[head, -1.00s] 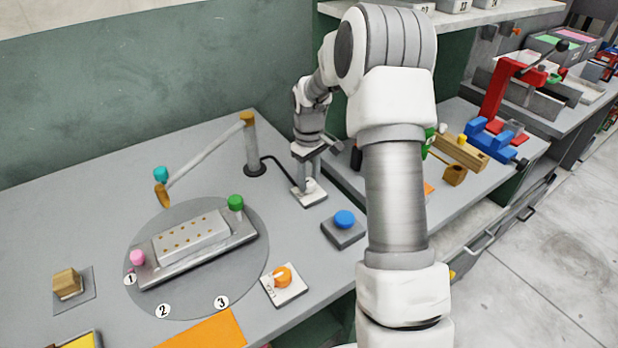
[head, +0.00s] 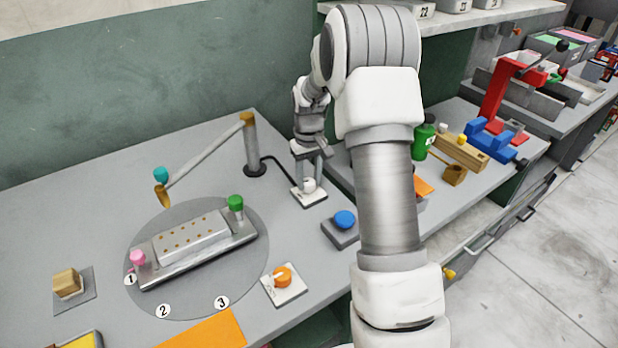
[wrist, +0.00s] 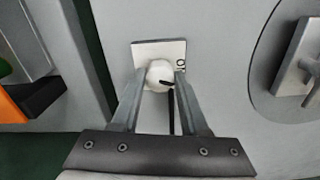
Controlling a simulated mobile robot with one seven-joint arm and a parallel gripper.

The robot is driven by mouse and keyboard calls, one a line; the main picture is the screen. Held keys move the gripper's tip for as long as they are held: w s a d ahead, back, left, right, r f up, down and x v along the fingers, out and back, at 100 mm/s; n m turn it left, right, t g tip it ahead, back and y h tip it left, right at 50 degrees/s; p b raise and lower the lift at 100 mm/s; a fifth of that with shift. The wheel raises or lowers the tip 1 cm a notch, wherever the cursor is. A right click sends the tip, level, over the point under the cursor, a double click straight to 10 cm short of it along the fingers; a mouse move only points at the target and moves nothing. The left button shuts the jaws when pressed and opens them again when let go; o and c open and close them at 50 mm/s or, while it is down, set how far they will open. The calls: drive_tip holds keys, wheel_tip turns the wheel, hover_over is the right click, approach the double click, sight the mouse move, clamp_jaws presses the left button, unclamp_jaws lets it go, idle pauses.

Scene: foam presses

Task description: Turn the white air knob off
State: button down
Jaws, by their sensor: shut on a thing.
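The white air knob (head: 309,185) sits on a small pale plate (head: 312,198) near the back of the grey table. In the wrist view the knob (wrist: 159,76) is round and white with a dark pointer mark on its lower right. Partly hidden lettering shows on the plate's right edge (wrist: 181,55). My gripper (head: 310,178) reaches down over the knob from behind the arm. In the wrist view my gripper (wrist: 158,82) has one finger on each side of the knob, closed against it.
An orange knob (head: 283,277) on its own plate and a blue button (head: 345,219) stand nearer the front. A jointed lamp-like arm (head: 205,158) rises from a post at left of my gripper. A round turntable (head: 190,300) holds a perforated block. A green bottle (head: 423,140) stands right.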

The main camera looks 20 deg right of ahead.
sight(309, 181)
drive_tip(key=m, duration=0.3)
drive_tip(key=shift+m, duration=0.4)
drive_tip(key=m, duration=0.3)
drive_tip(key=shift+m+p, duration=0.3)
drive_tip(key=shift+p, duration=0.05)
drive_tip(key=m+p, duration=0.1)
drive_tip(key=m, duration=0.5)
drive_tip(key=shift+w, duration=0.1)
drive_tip(key=shift+m, duration=0.4)
drive_tip(key=shift+c, duration=2.1)
unclamp_jaws()
wheel_tip(309, 181, up, 18)
drive_tip(key=p, duration=0.1)
drive_tip(key=shift+f+p, duration=0.25)
drive_tip(key=shift+p, duration=0.05)
